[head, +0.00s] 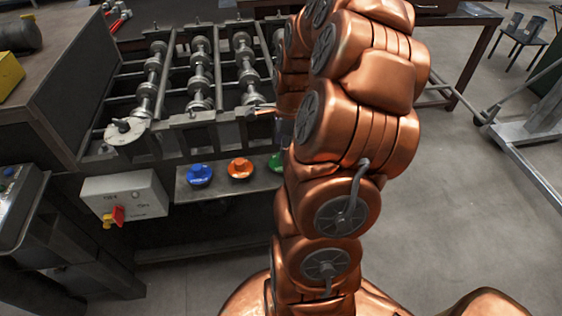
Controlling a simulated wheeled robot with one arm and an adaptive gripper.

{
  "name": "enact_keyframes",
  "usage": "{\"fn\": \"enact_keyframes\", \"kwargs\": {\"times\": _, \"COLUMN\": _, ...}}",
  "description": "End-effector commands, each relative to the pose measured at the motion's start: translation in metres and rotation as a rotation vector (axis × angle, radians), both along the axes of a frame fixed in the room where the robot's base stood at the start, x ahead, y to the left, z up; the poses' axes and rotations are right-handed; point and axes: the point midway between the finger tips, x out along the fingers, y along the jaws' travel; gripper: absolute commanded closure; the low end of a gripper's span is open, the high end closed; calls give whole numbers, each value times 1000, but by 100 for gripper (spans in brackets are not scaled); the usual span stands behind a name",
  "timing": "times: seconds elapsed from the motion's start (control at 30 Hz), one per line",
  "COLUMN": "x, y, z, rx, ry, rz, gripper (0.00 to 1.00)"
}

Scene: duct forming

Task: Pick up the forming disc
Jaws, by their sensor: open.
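A grey round disc (125,131) with a small knob sits at the near left corner of the roller machine. I cannot tell for sure whether it is the forming disc. Blue (199,174), orange (240,168) and green (275,163) round knobbed pieces sit in a row on the ledge below the rollers. The green one is partly hidden by my arm.
The roller machine (190,118) has several shafts with grey rollers. A grey control box (124,198) with a red and yellow switch is on its front left. A dark bench with a yellow box (8,72) stands at left.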

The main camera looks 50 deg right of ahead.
Motion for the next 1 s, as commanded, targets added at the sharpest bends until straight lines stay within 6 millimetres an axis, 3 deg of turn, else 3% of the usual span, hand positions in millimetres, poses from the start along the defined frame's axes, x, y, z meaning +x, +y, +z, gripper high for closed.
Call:
{"fn": "enact_keyframes", "kwargs": {"times": 0.3, "x": -2, "y": 5, "z": -33, "rx": 2, "ry": 2, "rz": 0, "gripper": 41}}
{"fn": "enact_keyframes", "kwargs": {"times": 0.67, "x": -1, "y": 5, "z": -40, "rx": 1, "ry": 1, "rz": 1, "gripper": 41}}
{"fn": "enact_keyframes", "kwargs": {"times": 1.0, "x": -1, "y": 5, "z": -40, "rx": 0, "ry": 0, "rz": 1, "gripper": 74}}
